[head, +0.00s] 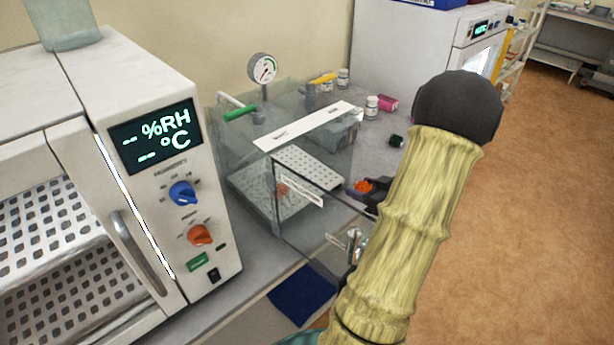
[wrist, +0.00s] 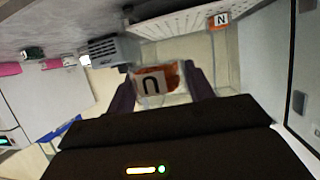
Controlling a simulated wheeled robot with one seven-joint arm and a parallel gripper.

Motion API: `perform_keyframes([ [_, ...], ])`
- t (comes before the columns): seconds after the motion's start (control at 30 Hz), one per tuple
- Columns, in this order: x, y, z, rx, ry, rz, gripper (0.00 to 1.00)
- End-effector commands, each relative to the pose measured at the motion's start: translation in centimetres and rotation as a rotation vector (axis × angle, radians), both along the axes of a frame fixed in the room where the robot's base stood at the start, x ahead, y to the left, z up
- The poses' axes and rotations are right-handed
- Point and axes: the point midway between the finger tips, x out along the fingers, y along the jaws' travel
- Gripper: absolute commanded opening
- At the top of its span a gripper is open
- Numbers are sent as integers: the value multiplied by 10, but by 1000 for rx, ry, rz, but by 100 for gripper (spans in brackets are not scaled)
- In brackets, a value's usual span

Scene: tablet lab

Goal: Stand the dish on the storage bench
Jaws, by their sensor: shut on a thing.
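My gripper (wrist: 160,86) is shut on a small dish (wrist: 174,72) with orange contents and a white label bearing a dark letter. In the head view the dark fingers and an orange spot, likely the held dish (head: 362,186), show beside my arm, to the right of a clear cabinet; my arm hides much of the gripper there. The dish appears held above the grey bench (head: 376,140). A second orange dish with an "N" label (wrist: 219,20) sits at the perforated shelf (wrist: 180,18); orange also shows at that shelf in the head view (head: 300,160).
The clear cabinet (head: 262,155) has a gauge (head: 262,68) on top. A humidity chamber (head: 221,255) stands left. Bottles (head: 372,104) and a pink item (head: 388,103) lie behind. A blue mat (head: 303,293) lies in front. Open floor (head: 545,220) is at right.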

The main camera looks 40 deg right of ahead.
Motion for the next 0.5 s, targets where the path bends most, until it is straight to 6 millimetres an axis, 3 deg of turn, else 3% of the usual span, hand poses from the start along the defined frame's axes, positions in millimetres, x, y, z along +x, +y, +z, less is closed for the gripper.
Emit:
perform_keyframes([
  [0.5,112,17,2,2,-1,25,25],
])
